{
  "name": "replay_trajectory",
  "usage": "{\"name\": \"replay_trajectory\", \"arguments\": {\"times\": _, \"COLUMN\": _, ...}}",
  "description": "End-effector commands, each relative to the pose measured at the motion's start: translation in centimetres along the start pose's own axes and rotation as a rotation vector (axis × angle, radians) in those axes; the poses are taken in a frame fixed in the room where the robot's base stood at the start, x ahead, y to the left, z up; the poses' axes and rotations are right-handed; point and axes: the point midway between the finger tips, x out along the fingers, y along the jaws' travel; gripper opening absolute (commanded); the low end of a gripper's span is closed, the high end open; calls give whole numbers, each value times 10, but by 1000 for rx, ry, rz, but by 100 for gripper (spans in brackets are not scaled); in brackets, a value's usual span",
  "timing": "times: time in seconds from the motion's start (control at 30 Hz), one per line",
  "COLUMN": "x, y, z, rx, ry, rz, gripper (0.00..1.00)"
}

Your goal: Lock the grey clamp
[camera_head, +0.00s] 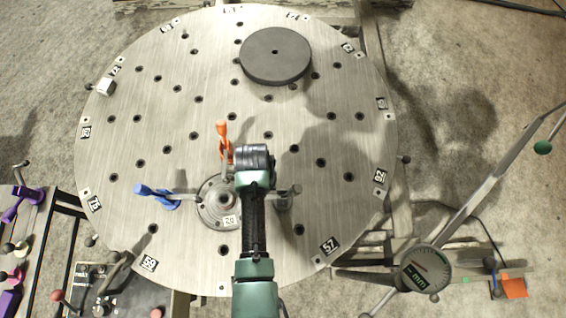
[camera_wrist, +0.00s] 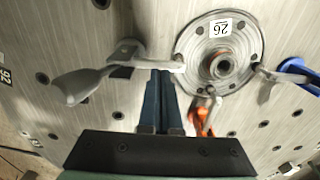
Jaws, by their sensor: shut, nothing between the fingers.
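The grey clamp (camera_wrist: 85,84) is at the left in the wrist view, with its handle out to the left and its arm reaching right toward the round flange (camera_wrist: 240,70). I cannot tell whether the handle is raised or lowered. In the head view the grey clamp (camera_head: 284,200) is partly hidden by my arm, right of the flange (camera_head: 210,213). My gripper (camera_wrist: 160,76) is shut and empty, its blue fingers close beside the clamp's arm. I cannot tell whether they touch. In the head view my wrist hides the fingertips.
A blue clamp (camera_head: 157,197) stands left of the flange and an orange clamp (camera_head: 222,140) behind it. A thick dark disc (camera_head: 275,55) lies at the back of the round holed table (camera_head: 330,90). A dial gauge (camera_head: 427,270) stands at the front right.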

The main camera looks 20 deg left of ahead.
Motion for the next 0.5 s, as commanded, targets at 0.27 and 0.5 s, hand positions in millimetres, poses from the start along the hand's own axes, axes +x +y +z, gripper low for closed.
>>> {"name": "replay_trajectory", "arguments": {"times": 0.27, "x": -7, "y": 0, "z": 0, "rx": 0, "ry": 1, "rz": 0, "gripper": 0}}
{"name": "replay_trajectory", "arguments": {"times": 0.5, "x": -31, "y": 0, "z": 0, "rx": -1, "ry": 1, "rz": 0, "gripper": 0}}
